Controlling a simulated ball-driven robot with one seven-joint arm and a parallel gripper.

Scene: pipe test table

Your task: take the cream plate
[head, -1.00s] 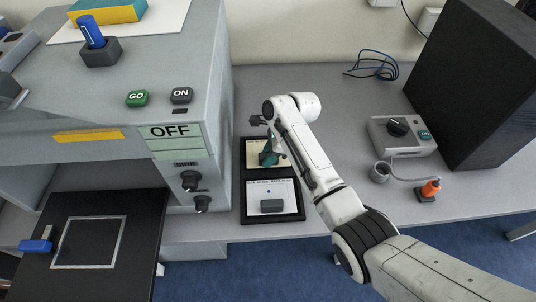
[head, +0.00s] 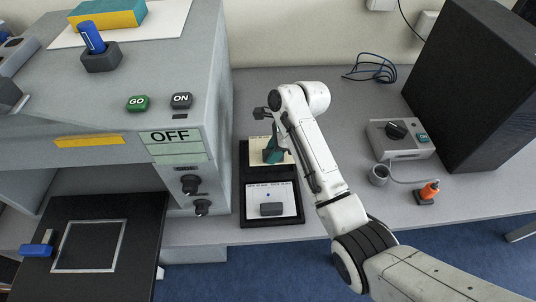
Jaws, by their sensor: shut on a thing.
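The cream plate (head: 258,155) is at the far end of the black tray (head: 243,200). Its far edge overlaps the tray's far rim, and it appears raised a little above the tray. My gripper (head: 273,150) points down over the plate and is shut at a teal piece on the plate's middle. The fingertips are small and partly hidden by my arm, so the exact contact is hard to see.
A white plate (head: 260,192) with a grey block lies in the tray's near half. The grey machine (head: 190,140) stands close on the left.

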